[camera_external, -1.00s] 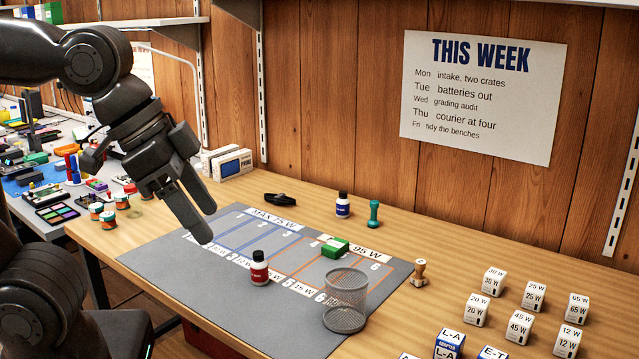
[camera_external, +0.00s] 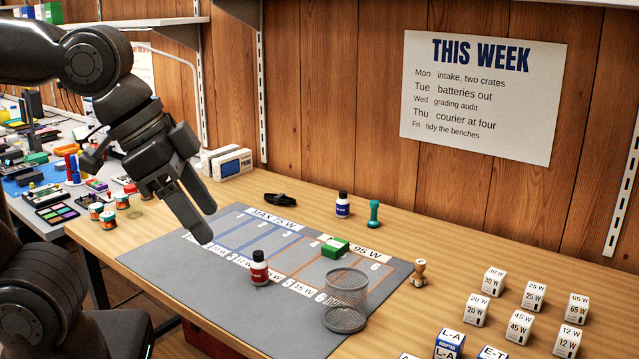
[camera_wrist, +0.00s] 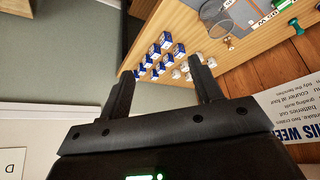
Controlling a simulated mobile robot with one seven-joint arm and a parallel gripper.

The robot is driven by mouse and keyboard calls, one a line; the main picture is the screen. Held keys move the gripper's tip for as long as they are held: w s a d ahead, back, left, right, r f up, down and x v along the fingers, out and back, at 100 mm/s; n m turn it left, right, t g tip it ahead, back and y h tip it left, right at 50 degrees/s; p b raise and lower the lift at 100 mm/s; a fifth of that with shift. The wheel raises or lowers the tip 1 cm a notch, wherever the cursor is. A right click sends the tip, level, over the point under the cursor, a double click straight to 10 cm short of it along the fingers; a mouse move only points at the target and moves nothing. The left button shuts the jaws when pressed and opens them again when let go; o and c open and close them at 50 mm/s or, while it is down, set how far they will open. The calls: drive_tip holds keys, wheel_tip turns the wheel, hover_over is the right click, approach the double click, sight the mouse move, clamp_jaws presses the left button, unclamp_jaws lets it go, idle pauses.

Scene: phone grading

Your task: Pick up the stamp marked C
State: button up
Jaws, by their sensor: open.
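A small wooden stamp (camera_external: 418,274) stands upright on the table just right of the grey mat, in the external view. A mark shows on its pale top, too small to read surely. It seems to show small in the wrist view (camera_wrist: 230,43). A teal stamp-like piece (camera_external: 374,214) stands at the back, its marking not visible. My gripper (camera_external: 207,224) is open and empty above the left part of the mat, well left of the wooden stamp. Its two fingers also show in the wrist view (camera_wrist: 158,73).
A mesh cup (camera_external: 346,297) stands on the mat (camera_external: 215,300), left of the wooden stamp. A red bottle (camera_external: 259,270) and a green block (camera_external: 336,247) are on the mat. A blue bottle (camera_external: 343,206) stands behind. Several labelled cubes (camera_external: 520,327) fill the right.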

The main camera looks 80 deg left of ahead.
drive_tip(key=shift+c, duration=1.1)
drive_tip(key=m+g+h, duration=0.1)
drive_tip(key=m+g, duration=0.2)
drive_tip(key=m, duration=0.1)
hover_over(420, 262)
drive_tip(key=s+a, duration=0.2)
drive_tip(key=s+a+f+x, duration=0.1)
drive_tip(key=s+x, duration=0.1)
drive_tip(key=x, duration=0.7)
drive_tip(key=s+a+x, duration=0.1)
drive_tip(key=s+x, duration=0.1)
drive_tip(key=x, duration=1.3)
drive_tip(key=shift+d+r, duration=0.1)
drive_tip(key=shift+d, duration=0.25)
drive_tip(key=x, duration=0.5)
drive_tip(key=shift+s+d, duration=0.1)
drive_tip(key=shift+d, duration=0.25)
